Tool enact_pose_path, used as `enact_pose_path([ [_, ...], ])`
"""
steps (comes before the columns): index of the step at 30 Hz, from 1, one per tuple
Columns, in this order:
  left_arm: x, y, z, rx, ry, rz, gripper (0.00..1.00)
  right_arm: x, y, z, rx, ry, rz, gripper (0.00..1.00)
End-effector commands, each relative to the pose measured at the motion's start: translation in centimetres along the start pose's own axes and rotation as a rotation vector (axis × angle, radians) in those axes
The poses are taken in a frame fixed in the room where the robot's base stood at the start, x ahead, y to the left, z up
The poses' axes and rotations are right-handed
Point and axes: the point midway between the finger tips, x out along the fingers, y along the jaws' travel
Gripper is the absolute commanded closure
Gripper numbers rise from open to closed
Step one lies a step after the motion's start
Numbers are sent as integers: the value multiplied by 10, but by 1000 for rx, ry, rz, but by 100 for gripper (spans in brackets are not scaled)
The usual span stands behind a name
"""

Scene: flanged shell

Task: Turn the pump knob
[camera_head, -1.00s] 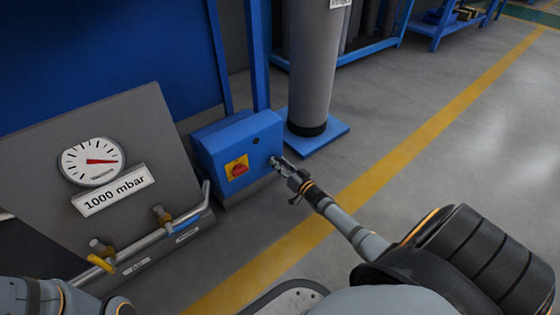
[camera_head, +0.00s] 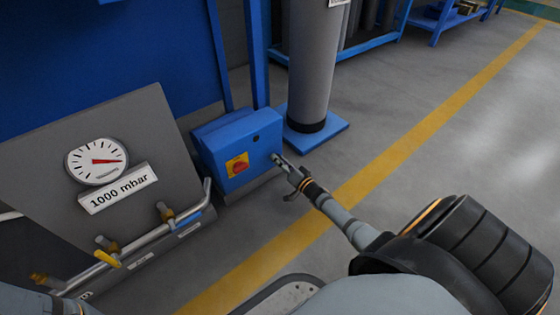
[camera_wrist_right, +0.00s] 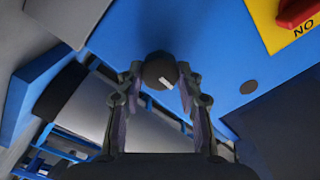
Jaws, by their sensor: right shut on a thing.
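The pump knob (camera_wrist_right: 158,68) is a small dark round knob with a white mark on a blue box. It shows in the right wrist view, between the two fingertips of my right gripper (camera_wrist_right: 161,80), which is shut on it. In the head view my right gripper (camera_head: 279,161) reaches the lower right of the front of the blue box (camera_head: 257,147), and its fingertips hide the knob there. Only a part of my left arm shows at the bottom left; its gripper is out of view.
A red switch (camera_head: 239,168) on a yellow plate sits left of the gripper. A grey panel with a dial gauge (camera_head: 97,161) and a "1000 mbar" label (camera_head: 118,188) stands left, above a pipe with valves. A grey cylinder (camera_head: 311,65) stands behind. Open floor lies right.

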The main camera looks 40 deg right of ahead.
Motion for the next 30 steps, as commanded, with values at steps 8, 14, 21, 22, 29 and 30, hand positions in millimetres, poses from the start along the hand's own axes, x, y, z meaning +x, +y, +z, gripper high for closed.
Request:
enact_pose_path([
  [8,0,0,0,0,0,0,60,0,0,1,2,0,0,49],
  [14,0,0,0,0,1,0,60,0,0,0,0,0,0,41],
  [21,0,0,0,0,3,-1,60,-9,1,1,-1,-2,1,41],
  [22,0,0,0,0,2,-1,60,-13,1,1,-1,-2,2,41],
  [29,0,0,0,0,2,-1,60,-68,1,2,-2,-5,2,41],
  [30,0,0,0,0,2,-1,60,-78,1,2,-1,-5,2,41],
])
